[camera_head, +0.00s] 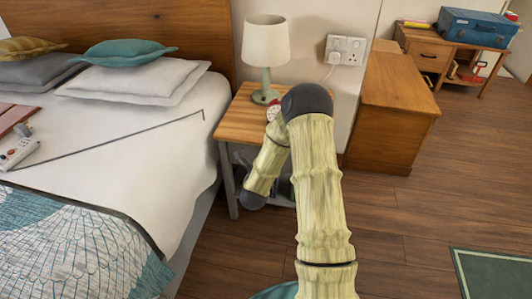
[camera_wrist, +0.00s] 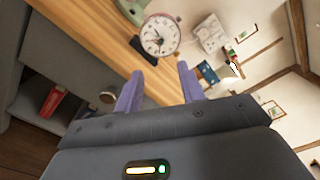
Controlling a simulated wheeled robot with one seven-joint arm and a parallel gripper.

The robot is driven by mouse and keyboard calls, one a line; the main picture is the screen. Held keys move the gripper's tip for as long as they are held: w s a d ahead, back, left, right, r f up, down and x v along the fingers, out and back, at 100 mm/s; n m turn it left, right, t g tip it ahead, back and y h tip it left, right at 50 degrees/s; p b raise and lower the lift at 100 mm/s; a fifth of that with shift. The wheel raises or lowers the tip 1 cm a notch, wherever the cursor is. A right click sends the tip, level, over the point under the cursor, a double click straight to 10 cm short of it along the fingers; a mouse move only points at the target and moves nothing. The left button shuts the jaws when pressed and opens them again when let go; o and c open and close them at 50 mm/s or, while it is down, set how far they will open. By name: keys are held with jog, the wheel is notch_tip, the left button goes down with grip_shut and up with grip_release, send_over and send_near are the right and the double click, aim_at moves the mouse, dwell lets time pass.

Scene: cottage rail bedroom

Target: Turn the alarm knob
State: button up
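The alarm clock (camera_wrist: 160,36) has a round white face, dark hands and a reddish rim. It stands on the wooden bedside table (camera_wrist: 72,50), near the top of the wrist view. In the head view only a small red and white part of the clock (camera_head: 272,111) shows beside my arm. I cannot make out the alarm knob. My gripper (camera_wrist: 160,68) has two purple fingers spread apart with nothing between them. The fingers point towards the clock and appear apart from it. The gripper cannot be made out in the head view.
A lamp (camera_head: 265,45) stands on the bedside table near the clock. A small black object (camera_wrist: 143,50) lies by the clock in the wrist view. The bed (camera_head: 150,125) is to the left. A wall socket with a plug (camera_head: 345,50) and a wooden cabinet (camera_head: 395,105) are to the right.

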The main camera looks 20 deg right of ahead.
jog(key=v, duration=0.4)
dwell(0.4)
